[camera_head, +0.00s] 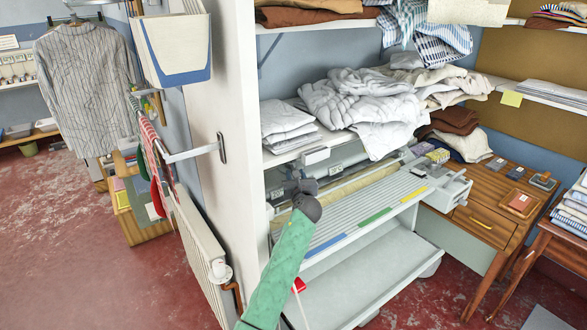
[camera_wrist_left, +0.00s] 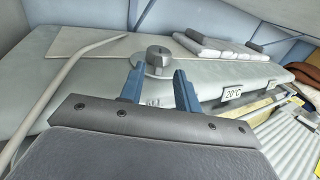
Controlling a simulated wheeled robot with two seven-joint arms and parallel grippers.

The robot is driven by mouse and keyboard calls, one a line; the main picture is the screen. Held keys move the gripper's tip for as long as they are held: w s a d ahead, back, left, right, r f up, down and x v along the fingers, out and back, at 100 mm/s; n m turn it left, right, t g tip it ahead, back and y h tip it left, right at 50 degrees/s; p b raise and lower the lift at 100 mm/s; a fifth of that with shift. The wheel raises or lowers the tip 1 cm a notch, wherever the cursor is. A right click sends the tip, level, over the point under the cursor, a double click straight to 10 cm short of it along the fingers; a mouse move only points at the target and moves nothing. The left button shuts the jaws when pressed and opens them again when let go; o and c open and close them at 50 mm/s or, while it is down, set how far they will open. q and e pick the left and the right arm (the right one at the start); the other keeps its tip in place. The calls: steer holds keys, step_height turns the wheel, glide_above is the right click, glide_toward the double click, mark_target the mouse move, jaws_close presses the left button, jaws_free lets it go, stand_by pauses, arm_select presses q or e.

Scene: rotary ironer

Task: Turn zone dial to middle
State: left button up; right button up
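A grey metal knob with a faceted cap (camera_wrist_left: 158,55), apparently the zone dial, stands on a round base on the pale machine top in the left wrist view. My left gripper (camera_wrist_left: 159,88) has its two blue fingers spread apart. The knob shows between and just beyond the fingertips; I cannot tell whether they touch it. In the head view my left gripper (camera_head: 302,187) is at the left end of the ironer (camera_head: 345,212), at the end of my green-sleeved arm, which hides part of the machine. The knob cannot be made out there. My right gripper is not in view.
A small "20°C" label (camera_wrist_left: 233,93) sits on the machine's front edge. A bent pale rod (camera_wrist_left: 62,88) lies left of the fingers. Folded white cloths (camera_head: 285,120) lie on the shelf above. A white partition (camera_head: 232,110) stands close at left; a wooden desk (camera_head: 490,220) stands right.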

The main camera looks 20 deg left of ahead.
mark_target(293, 170)
arm_select(q)
steer(key=x, duration=0.2)
steer(key=shift+w+a+f, duration=0.15)
steer(key=shift+w+a, duration=0.05)
steer(key=shift+w, duration=0.15)
steer(key=shift+w+a+p, duration=0.2)
steer(key=shift+w+p, duration=0.15)
steer(key=shift+w, duration=0.1)
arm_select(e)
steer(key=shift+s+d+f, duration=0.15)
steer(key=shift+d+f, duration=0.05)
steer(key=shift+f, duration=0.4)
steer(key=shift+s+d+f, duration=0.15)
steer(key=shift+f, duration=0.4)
arm_select(q)
steer(key=shift+c, duration=0.4)
jaws_close()
